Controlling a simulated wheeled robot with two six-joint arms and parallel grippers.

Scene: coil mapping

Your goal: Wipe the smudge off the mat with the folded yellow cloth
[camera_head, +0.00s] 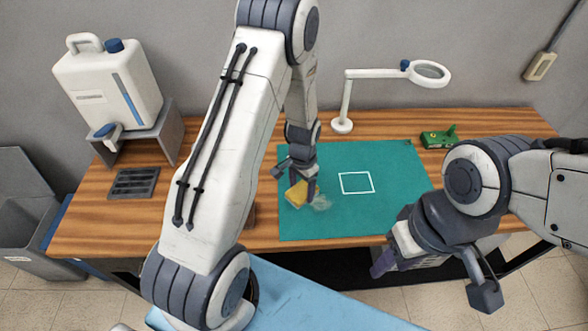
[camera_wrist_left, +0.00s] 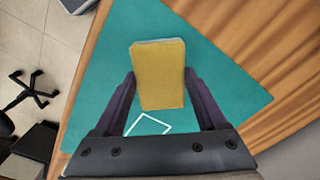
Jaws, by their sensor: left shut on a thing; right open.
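The folded yellow cloth (camera_head: 296,195) is between the fingers of my left gripper (camera_head: 303,190), at the left part of the teal mat (camera_head: 390,215). The left wrist view shows the cloth (camera_wrist_left: 158,80) upright in the picture between the two dark fingers of the gripper (camera_wrist_left: 160,85). A pale grey smudge (camera_head: 321,202) lies on the mat just right of the cloth; the cloth or gripper may hide part of it. I cannot tell whether the cloth touches the mat. My right gripper (camera_head: 402,258) is open and empty at the mat's front right.
A white outlined square (camera_head: 356,183) is on the mat right of the smudge. A magnifier lamp (camera_head: 343,124) and a green object (camera_head: 438,138) stand behind. A white jug (camera_head: 108,84) on a stand and a dark slotted tray (camera_head: 134,184) are at the left.

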